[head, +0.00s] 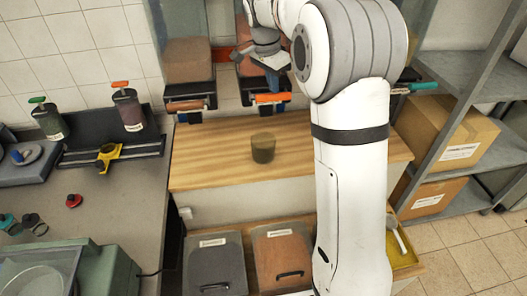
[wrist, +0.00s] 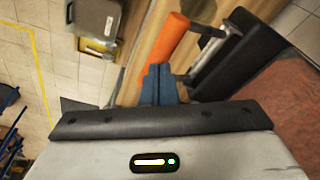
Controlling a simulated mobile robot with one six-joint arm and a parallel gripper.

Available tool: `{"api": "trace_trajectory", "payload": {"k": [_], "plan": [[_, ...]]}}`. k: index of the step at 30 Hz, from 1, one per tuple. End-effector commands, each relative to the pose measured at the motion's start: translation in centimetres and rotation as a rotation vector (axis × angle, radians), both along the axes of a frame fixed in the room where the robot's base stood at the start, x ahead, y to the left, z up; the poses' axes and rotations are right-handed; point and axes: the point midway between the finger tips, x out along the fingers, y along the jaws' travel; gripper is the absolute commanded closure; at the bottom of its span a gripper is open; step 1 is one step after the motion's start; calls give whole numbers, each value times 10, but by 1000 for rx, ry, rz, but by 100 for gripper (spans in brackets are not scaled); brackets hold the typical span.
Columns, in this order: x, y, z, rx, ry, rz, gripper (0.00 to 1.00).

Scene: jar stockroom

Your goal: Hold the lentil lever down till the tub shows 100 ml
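The lever with the bright orange handle (head: 272,97) sits at the front of the middle dispenser, partly hidden by my arm; no label is readable. My gripper (head: 274,82) is just above this handle, blue fingers pointing down. In the wrist view the fingers (wrist: 158,72) look closed together, their tips at the near end of the orange handle (wrist: 168,48); I cannot tell whether they touch it. A dark see-through tub (head: 263,148) stands upright on the wooden counter (head: 215,165), below and in front of the lever. Its fill level and markings cannot be read.
Another dispenser with reddish contents (head: 189,58) and a dull orange lever (head: 186,105) is on the left. A teal-handled lever (head: 421,87) shows right of my arm. Two lidded bins (head: 215,268) stand below the counter. Shelves with cardboard boxes (head: 445,130) are on the right.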

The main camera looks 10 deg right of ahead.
Motion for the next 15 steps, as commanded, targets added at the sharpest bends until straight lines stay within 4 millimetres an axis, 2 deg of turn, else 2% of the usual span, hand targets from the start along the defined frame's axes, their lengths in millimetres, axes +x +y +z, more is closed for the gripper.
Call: {"api": "trace_trajectory", "payload": {"k": [15], "plan": [[0,0,-24,0,1,0,100]]}}
